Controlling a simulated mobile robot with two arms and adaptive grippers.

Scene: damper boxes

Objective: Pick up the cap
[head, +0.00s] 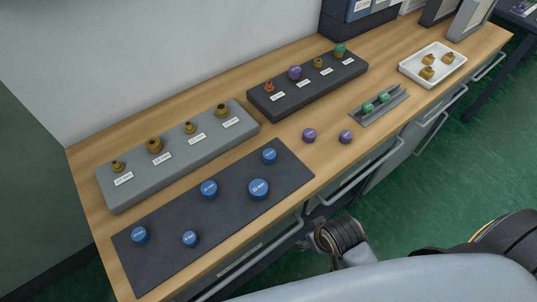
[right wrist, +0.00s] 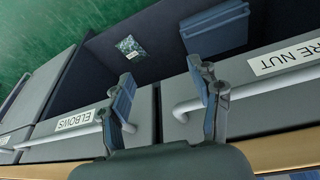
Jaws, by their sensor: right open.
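Several round blue caps with white labels lie on a dark mat (head: 215,225); one cap (head: 259,189) is near its right part, another (head: 269,156) behind it, and another (head: 140,235) at the left. Two purple caps, one (head: 309,135) and another (head: 345,137), lie on the bare wood to the right. I cannot tell which cap the task means. My right gripper (right wrist: 163,95) is open and empty in the right wrist view, with drawer fronts behind its fingers; no cap shows there. My left gripper is not in view.
A grey block (head: 180,160) holds several brass fittings; a dark block (head: 308,86) holds coloured ones. A grey tray (head: 380,108) has green pieces, a white tray (head: 435,62) brass ones. Drawer handles (right wrist: 185,107) stick out near my right gripper. A small bag (right wrist: 130,47) lies beyond.

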